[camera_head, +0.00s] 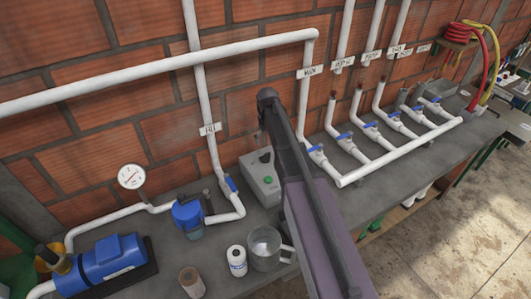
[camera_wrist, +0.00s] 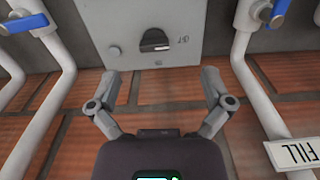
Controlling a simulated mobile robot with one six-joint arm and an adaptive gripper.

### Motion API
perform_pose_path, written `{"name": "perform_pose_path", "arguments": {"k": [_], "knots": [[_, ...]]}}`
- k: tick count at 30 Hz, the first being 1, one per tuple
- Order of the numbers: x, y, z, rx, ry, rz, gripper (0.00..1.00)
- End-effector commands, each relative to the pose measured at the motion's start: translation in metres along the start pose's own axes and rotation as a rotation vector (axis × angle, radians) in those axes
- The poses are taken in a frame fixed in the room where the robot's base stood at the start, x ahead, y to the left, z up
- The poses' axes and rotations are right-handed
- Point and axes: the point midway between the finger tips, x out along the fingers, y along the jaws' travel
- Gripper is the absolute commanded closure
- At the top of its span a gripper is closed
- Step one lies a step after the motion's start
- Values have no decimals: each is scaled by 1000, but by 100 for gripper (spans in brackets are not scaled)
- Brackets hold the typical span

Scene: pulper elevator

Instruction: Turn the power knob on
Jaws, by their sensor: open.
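The grey power box (camera_head: 258,185) stands on the bench against the brick wall, left of my arm in the head view. It shows at the top of the wrist view (camera_wrist: 195,20). Its dark knob (camera_wrist: 155,40) is on the face, with small lettering beside it and a round grey button to its left. My gripper (camera_wrist: 160,78) is open and empty, its two fingers spread below the knob in the wrist view and apart from it. My gripper cannot be made out in the head view.
White pipes with blue valve handles (camera_head: 228,184) flank the box; another handle (camera_wrist: 275,12) shows in the wrist view. A metal mug (camera_head: 264,250), a white bottle (camera_head: 237,262) and a blue pump (camera_head: 108,262) stand on the bench. Several valved pipes run to the right.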

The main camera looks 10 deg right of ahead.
Motion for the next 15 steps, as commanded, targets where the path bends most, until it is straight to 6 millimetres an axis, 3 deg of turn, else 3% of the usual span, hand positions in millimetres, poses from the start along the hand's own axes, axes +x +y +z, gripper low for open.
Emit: {"name": "perform_pose_path", "arguments": {"k": [1,6,15], "knots": [[-4,5,-19,-13,0,0,0],[-6,12,-44,-45,0,0,0],[-7,14,-49,-55,0,0,0]]}}
